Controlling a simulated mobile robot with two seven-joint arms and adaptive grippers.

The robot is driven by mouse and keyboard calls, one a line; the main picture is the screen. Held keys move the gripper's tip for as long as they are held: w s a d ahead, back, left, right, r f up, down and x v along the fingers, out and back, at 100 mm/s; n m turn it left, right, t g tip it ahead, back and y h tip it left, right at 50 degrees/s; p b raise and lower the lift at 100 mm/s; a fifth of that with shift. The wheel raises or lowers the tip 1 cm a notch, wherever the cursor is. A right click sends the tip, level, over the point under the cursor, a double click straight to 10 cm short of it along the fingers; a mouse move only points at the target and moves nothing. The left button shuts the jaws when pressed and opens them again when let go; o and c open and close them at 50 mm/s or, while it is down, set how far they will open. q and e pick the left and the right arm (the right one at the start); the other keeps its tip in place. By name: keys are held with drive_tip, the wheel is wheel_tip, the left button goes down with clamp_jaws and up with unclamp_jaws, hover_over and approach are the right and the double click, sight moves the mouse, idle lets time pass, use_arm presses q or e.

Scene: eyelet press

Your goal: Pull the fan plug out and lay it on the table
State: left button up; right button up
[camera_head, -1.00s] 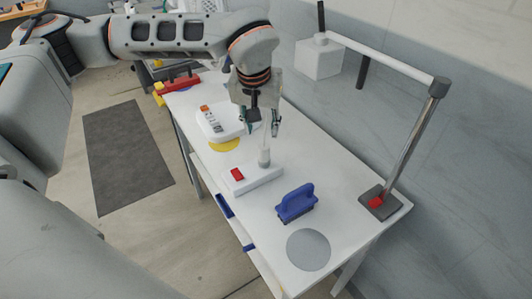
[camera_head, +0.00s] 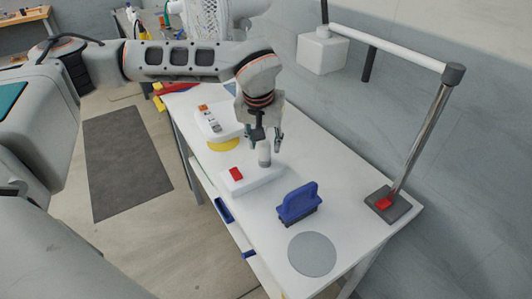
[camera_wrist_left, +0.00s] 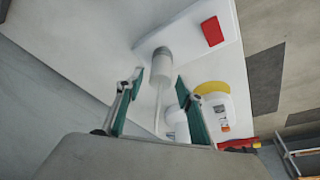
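The fan plug (camera_head: 264,156) is a pale grey cylinder standing upright in a white socket block (camera_head: 262,182) with a red switch (camera_head: 236,174). In the left wrist view the plug (camera_wrist_left: 162,62) has a pale cord running from it between my fingers. My left gripper (camera_head: 265,142) is open just above the plug. The left wrist view shows its two green-padded fingers (camera_wrist_left: 160,84) on either side of the cord, with a gap between them. I cannot tell whether a finger touches the plug. My right gripper is out of view.
The white table (camera_head: 345,222) holds a blue-handled brush (camera_head: 298,202), a grey disc (camera_head: 312,254), a yellow disc (camera_head: 223,145) and a white labelled object (camera_head: 213,122). A lamp-like post (camera_head: 425,135) stands at the right.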

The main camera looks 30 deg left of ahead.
use_arm(q)
drive_tip(key=shift+p, duration=0.5)
idle(0.9)
idle(0.4)
clamp_jaws()
